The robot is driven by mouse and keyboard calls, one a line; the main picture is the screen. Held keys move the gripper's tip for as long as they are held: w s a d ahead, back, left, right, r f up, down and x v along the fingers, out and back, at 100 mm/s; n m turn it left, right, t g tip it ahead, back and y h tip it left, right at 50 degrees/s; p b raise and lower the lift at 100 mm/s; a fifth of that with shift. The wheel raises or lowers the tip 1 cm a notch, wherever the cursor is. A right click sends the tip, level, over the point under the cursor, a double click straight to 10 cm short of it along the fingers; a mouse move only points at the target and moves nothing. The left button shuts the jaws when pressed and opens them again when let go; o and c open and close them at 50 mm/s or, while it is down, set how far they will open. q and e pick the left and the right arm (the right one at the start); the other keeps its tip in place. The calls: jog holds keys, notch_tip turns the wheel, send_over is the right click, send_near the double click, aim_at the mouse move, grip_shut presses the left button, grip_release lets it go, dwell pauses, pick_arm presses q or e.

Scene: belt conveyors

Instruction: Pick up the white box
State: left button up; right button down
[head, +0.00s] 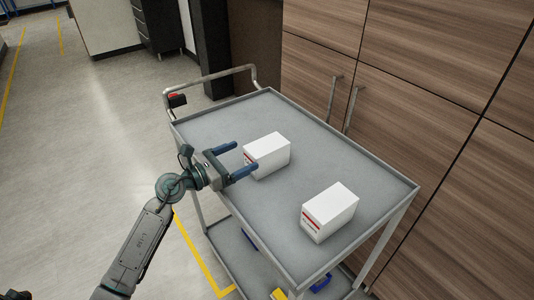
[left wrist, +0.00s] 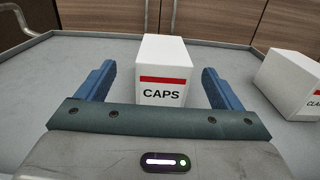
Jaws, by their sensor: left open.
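Two white boxes stand on the grey cart top. The farther white box (head: 267,155) is just ahead of my left gripper (head: 241,160). In the left wrist view this box (left wrist: 163,75) has a red stripe and the word CAPS, and sits centred between the two blue fingers of the gripper (left wrist: 160,88). The fingers are open, with gaps on both sides of the box. The nearer white box (head: 329,212) also has a red marking; in the left wrist view it shows at the right edge (left wrist: 288,84), with its lettering partly cut off. My right gripper is not seen.
The cart (head: 210,118) has a raised rim and a push handle (head: 212,77) at its far end. Wooden cabinets (head: 435,75) with handles stand close along its right side. Blue and yellow items (head: 279,294) show on the lower shelf. Open floor lies to the left.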

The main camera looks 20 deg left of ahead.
aim_at(260, 148)
pick_arm(q)
jog(key=shift+x, duration=0.8)
jog(key=shift+w+d+p, duration=0.3)
jog(key=shift+d+p, duration=0.05)
jog(key=p+x, duration=0.1)
jog(key=x, duration=0.2)
jog(key=shift+w+d+f, duration=0.1)
jog(key=shift+w+d, duration=0.05)
jog(key=shift+d, duration=0.2)
jog(key=shift+w+d+f, duration=0.15)
jog(key=shift+w+d, duration=0.15)
jog(key=shift+w, duration=0.05)
jog(key=c, duration=1.3)
